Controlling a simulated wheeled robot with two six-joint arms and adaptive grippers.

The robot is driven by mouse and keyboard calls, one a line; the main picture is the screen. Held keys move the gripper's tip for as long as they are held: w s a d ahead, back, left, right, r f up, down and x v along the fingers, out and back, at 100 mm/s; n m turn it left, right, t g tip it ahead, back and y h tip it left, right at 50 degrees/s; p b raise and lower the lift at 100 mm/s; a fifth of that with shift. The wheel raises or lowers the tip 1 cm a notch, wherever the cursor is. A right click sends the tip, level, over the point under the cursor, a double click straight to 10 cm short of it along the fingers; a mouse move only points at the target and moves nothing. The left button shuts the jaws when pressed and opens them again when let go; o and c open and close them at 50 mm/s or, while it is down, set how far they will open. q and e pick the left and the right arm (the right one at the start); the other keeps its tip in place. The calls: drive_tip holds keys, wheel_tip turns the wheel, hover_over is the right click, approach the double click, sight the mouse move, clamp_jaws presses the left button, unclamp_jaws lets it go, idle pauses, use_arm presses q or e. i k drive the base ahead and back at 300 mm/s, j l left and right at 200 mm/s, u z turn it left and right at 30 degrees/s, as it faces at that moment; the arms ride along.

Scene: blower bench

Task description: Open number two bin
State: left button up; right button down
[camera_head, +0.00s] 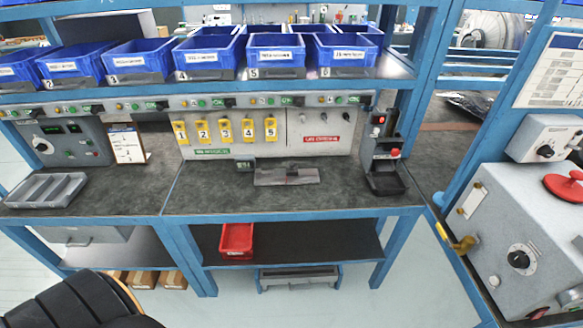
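The number two bin (72,66) is a blue plastic bin on the upper shelf, second from the left in the front row. A white label is on its front, and a small "2" shows on the grey plate (65,83) under it. It sits between its neighbours, a blue bin at the far left (20,66) and the number three bin (137,60). Its inside looks dark, and I cannot tell what it holds. Neither of my grippers is in view.
A strip of buttons and lights (170,104) runs below the bins. Yellow numbered tags (226,131) hang on the back panel. The bench top (230,195) holds a grey tray (45,190) and a metal plate (287,176). A red bin (237,240) is on the lower shelf.

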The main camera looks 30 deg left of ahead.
sight(79, 64)
drive_tip(key=u, duration=2.1)
